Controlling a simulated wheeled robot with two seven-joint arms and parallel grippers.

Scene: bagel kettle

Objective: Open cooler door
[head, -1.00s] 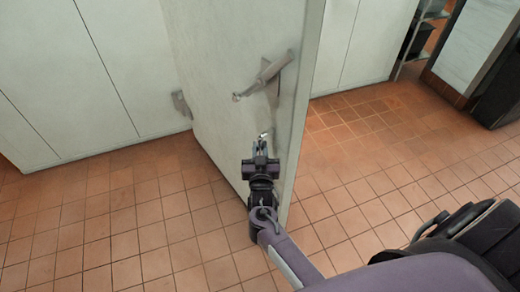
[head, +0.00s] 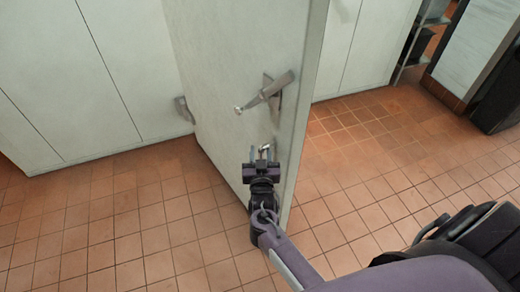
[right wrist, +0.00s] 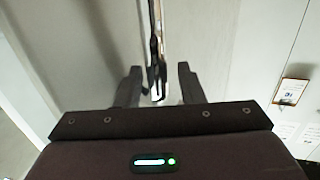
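The cooler door (head: 235,75) is a tall pale panel that stands out from the white wall, with floor on both sides of it. A grey metal handle (head: 265,92) is fixed on its face near the free edge. My right gripper (head: 263,152) is in front of the door face, below the handle, with its fingers apart. In the right wrist view my right gripper (right wrist: 158,84) is open, and a thin upright edge with a dark metal part lies in line with the gap. I cannot tell whether the fingers touch it. My left gripper is not in view.
A metal hinge-like fitting (head: 184,109) shows by the wall at the door's far side. White wall panels (head: 75,85) stand behind. The tiled floor (head: 110,220) is clear on the left. A shelf rack (head: 417,40) and a dark unit (head: 497,95) stand at the right.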

